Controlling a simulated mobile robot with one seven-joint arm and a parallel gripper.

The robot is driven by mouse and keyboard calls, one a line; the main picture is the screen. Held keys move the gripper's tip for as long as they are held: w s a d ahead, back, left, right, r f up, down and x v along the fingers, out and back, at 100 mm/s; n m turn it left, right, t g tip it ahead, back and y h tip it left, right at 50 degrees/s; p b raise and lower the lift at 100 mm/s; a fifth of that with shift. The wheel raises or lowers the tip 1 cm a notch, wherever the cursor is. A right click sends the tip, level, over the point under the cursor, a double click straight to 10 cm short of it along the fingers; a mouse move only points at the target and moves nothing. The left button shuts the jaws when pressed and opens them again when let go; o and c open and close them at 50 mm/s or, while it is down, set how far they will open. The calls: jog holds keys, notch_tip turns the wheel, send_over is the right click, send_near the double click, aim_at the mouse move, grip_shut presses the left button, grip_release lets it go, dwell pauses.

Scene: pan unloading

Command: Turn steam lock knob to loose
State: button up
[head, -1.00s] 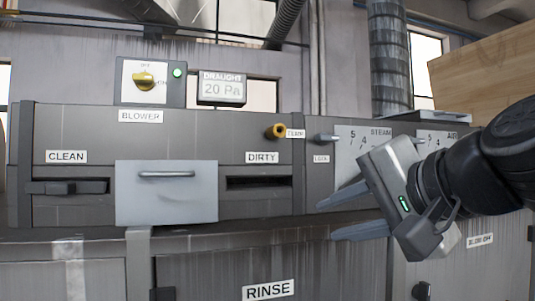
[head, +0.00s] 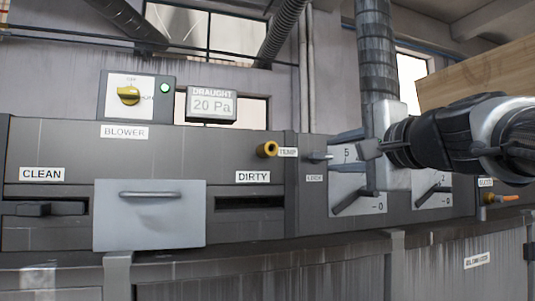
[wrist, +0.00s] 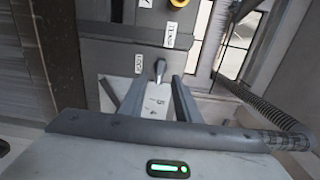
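The steam lock knob (head: 320,156) is a small grey lever knob on the dark panel, above the LOCK label (head: 314,181). It points sideways, to the right, in the head view. In the wrist view the knob (wrist: 160,70) shows between my two fingers, nearer the right one. My gripper (head: 347,150) is open and empty, just right of the knob in the head view, in front of the steam scale plate (head: 372,208). The fingers look apart from the knob, but the exact gap cannot be told. My gripper hides the STEAM label and part of the scale.
A brass knob (head: 267,149) sits up and left of the lock knob. A second scale plate (head: 432,190) is to the right. A brass and orange fitting (head: 490,198) is farther right. A grey drawer front (head: 150,215) sticks out at left.

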aim_at(324, 156)
jog(key=shift+x, duration=2.35)
grip_shut()
